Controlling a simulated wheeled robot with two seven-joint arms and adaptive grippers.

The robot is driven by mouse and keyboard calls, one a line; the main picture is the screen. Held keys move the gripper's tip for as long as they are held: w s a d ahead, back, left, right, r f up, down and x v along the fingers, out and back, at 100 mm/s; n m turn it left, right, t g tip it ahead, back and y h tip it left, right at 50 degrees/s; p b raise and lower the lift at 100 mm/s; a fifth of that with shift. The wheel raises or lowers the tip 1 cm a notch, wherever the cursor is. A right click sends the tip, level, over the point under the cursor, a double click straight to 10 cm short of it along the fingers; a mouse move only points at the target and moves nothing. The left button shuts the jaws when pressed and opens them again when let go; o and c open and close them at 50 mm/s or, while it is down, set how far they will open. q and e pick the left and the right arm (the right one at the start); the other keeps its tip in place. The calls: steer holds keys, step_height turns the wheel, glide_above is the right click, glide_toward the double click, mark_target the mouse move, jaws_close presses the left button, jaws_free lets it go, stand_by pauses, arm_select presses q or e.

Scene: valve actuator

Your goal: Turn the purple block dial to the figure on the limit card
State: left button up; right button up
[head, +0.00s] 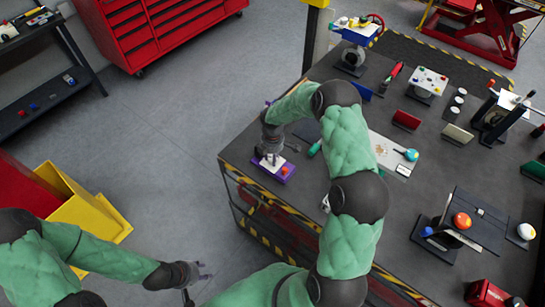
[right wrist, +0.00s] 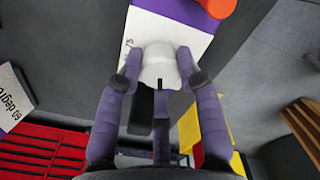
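The purple block (head: 286,175) sits near the left edge of the workbench, with a white top face and an orange-red knob. In the right wrist view its white face (right wrist: 196,40) carries a pale dial (right wrist: 159,66). My right gripper (head: 270,158) is over the block. In the right wrist view its two fingertips (right wrist: 160,68) lie on either side of the dial and appear to touch it. A white card reading "60 degre" (right wrist: 12,98), cut off by the frame edge, has a purple border. My left gripper (head: 197,280) is open and empty, away from the bench.
The workbench (head: 335,75) holds several fixtures, including a stand with a dark plate (head: 478,215) at right and a white board (head: 384,150) behind my right arm. A yellow bin (head: 85,215) and a red tool cabinet (head: 150,30) stand on the floor.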

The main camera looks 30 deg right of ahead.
stand_by(0.3)
steer(key=m+b, duration=0.3)
steer(key=shift+f+m, duration=0.15)
steer(key=shift+m, duration=0.25)
steer(key=m+b, duration=0.3)
steer(key=m, duration=0.1)
steer(key=shift+m, duration=0.3)
steer(key=m+b, duration=0.2)
steer(key=m, duration=0.2)
steer(key=m+b, duration=0.2)
steer(key=m, duration=0.3)
steer(key=shift+r+m, duration=0.2)
steer(key=shift+m, duration=0.1)
steer(key=o, duration=1.1)
steer(key=shift+o, duration=0.2)
